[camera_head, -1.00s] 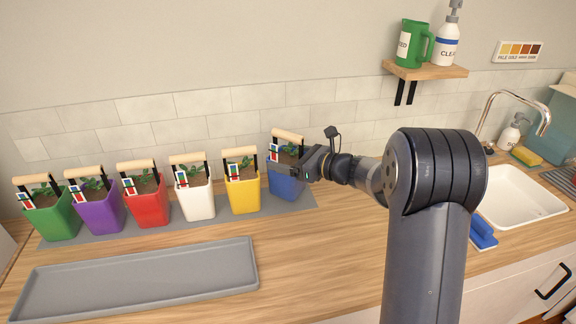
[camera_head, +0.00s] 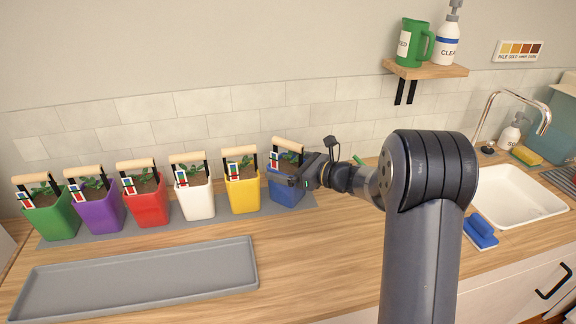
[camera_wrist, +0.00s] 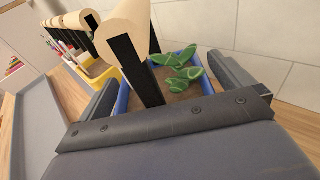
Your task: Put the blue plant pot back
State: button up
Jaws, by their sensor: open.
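The blue plant pot (camera_head: 284,190) stands upright at the right end of the row of pots on the grey mat (camera_head: 222,213). It has a light wooden handle on black posts and a small green plant. My gripper (camera_head: 301,178) is open at the pot's right side, low near its upper body. In the wrist view the blue pot (camera_wrist: 123,97) lies between my open fingers (camera_wrist: 170,95), with its soil, leaves and handle in sight. Part of the pot is hidden behind my gripper.
Left of it stand yellow (camera_head: 242,194), white (camera_head: 195,200), red (camera_head: 147,206), purple (camera_head: 99,212) and green (camera_head: 51,219) pots. An empty grey tray (camera_head: 135,281) lies in front. A shelf (camera_head: 426,70) hangs above.

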jog(key=shift+r, duration=0.25)
jog(key=b+v, duration=0.1)
jog(key=v, duration=1.1)
jog(key=shift+f, duration=0.15)
jog(key=p+x, duration=0.1)
jog(key=x, duration=1)
jog(key=shift+w+a, duration=0.2)
jog(key=shift+a, duration=0.1)
jog(key=shift+w+a+f, duration=0.15)
jog(key=shift+a+f, duration=0.05)
jog(key=shift+f, duration=0.05)
jog(key=shift+r, duration=0.75)
jog(key=shift+d+f, duration=0.1)
